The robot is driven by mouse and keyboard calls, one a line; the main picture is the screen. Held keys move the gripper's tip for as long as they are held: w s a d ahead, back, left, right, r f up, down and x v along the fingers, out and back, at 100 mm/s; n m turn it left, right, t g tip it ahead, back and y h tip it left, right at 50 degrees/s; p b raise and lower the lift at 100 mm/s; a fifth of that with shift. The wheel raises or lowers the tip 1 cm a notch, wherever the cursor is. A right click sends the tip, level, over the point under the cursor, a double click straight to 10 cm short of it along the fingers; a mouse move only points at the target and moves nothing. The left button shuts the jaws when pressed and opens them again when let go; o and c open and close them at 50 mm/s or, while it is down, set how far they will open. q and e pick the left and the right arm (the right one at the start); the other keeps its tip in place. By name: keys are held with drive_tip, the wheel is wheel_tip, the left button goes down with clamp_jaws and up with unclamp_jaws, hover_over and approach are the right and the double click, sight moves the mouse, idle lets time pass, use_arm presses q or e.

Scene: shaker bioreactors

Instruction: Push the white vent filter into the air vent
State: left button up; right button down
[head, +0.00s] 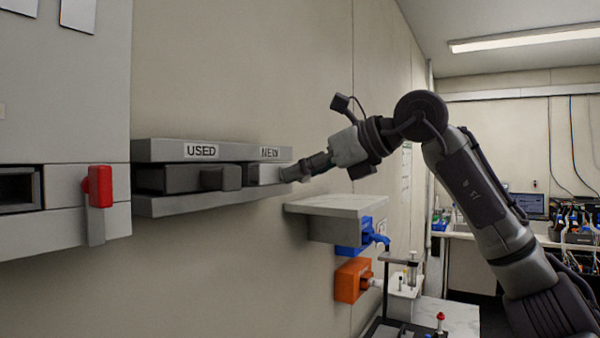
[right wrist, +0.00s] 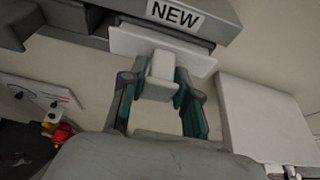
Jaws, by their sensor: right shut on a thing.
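The white vent filter (head: 263,174) sits in the slot under the NEW label, its front plate flush with or just outside the holder. In the right wrist view the white plate (right wrist: 150,46) shows under the label, with a pale handle (right wrist: 162,72) sticking out. My right gripper (head: 297,173) is shut on this handle; its teal-padded fingers (right wrist: 160,95) lie on either side of it. The air vent (head: 18,188) is a dark rectangular opening in the grey cabinet at the far left, with a red-handled latch (head: 99,186) beside it. My left gripper is out of view.
A grey shelf (head: 345,206) juts out below my right gripper. Blue (head: 352,246) and orange (head: 351,280) boxes are on the wall beneath. A cluttered bench stands at the back right.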

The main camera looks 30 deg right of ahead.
drive_tip(key=shift+s+d, duration=0.3)
drive_tip(key=shift+s, duration=0.2)
drive_tip(key=shift+s, duration=0.15)
drive_tip(key=shift+s+d, duration=0.35)
drive_tip(key=shift+s, duration=0.1)
drive_tip(key=shift+s+d, duration=0.15)
drive_tip(key=shift+s, duration=0.15)
drive_tip(key=shift+s+d, duration=0.2)
drive_tip(key=shift+s, duration=0.15)
drive_tip(key=shift+s+d, duration=0.15)
drive_tip(key=shift+s+d, duration=0.2)
drive_tip(key=shift+s, duration=0.25)
drive_tip(key=shift+s+d+b, duration=0.1)
drive_tip(key=shift+b, duration=0.2)
